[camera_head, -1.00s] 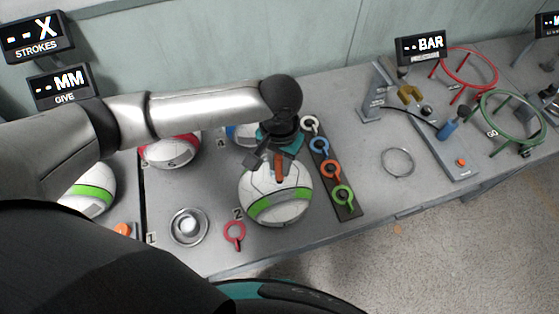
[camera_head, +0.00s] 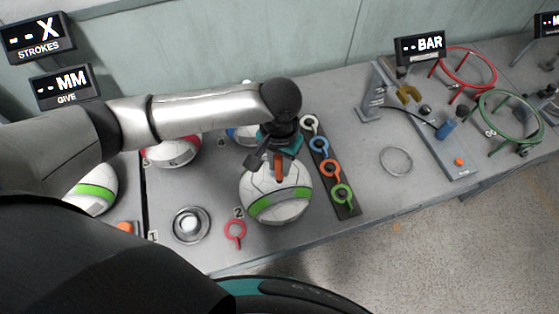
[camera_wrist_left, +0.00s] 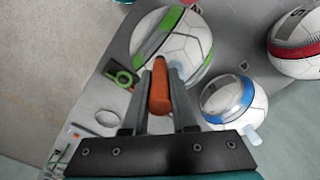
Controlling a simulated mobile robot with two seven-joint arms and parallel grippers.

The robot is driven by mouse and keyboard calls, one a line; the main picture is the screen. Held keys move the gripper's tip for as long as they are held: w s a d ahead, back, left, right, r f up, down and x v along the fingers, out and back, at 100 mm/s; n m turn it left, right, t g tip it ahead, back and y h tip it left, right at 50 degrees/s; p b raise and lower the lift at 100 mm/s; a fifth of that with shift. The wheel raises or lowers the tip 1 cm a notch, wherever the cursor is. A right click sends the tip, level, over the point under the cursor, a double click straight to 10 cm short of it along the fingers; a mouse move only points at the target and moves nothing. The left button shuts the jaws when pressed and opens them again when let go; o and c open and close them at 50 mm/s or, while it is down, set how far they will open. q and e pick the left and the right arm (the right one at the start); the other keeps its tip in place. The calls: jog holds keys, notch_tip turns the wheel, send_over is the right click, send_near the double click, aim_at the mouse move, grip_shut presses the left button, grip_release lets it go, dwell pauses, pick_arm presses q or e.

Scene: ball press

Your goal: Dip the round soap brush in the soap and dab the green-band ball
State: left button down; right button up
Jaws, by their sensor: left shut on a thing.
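My left gripper (camera_head: 276,160) is shut on an orange-brown handle (camera_wrist_left: 160,88), which I take to be the round soap brush. In the head view the handle (camera_head: 279,168) points down over the green-band ball (camera_head: 275,206). The brush's head is not clear, and I cannot tell whether it touches the ball. In the wrist view the ball (camera_wrist_left: 196,52) lies just beyond the fingertips. A round grey dish with a white centre (camera_head: 191,225), perhaps the soap, sits left of the ball. My right gripper is not in view.
Another green-band ball (camera_head: 93,190) is at the left. A red-band ball (camera_head: 173,150) and a blue-band ball (camera_wrist_left: 234,100) are behind. A strip of coloured rings (camera_head: 333,175) lies right of the near ball. A red ring tag (camera_head: 235,231) lies by the dish.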

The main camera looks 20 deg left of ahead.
pick_arm(q)
jog(key=shift+f, duration=0.75)
dwell(0.3)
jog(key=shift+r+p, duration=1.35)
jog(key=shift+p, duration=0.25)
jog(key=shift+r, duration=2.2)
jog(key=shift+f, duration=0.1)
